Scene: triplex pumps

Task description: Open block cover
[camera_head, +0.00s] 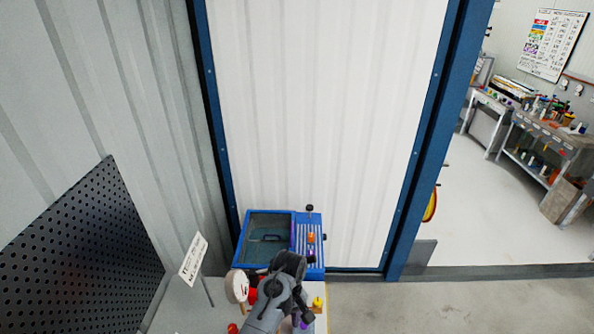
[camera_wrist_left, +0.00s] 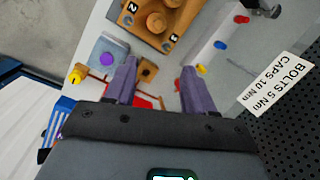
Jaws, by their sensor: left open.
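I cannot tell for certain which part is the block cover. An orange-brown block (camera_wrist_left: 160,18) with round bosses and number tags shows at the top of the left wrist view. A blue unit (camera_head: 255,213) with a dark panel and handle (camera_head: 268,238) stands against the wall in the head view. My left gripper (camera_wrist_left: 159,65) is open, its two purple fingers apart, with a small brown piece (camera_wrist_left: 148,71) and a red part (camera_wrist_left: 115,101) showing beyond and between them. I see no contact. In the head view my left arm covers much of the work area. My right gripper is not in view.
A torque sign (camera_head: 193,258) reading "BOLTS 5 Nm, CAPS 10 Nm" stands left of my arm. A black perforated panel (camera_head: 80,250) is further left. A white round gauge (camera_head: 237,286) is beside my arm. Open floor (camera_head: 480,305) lies to the right.

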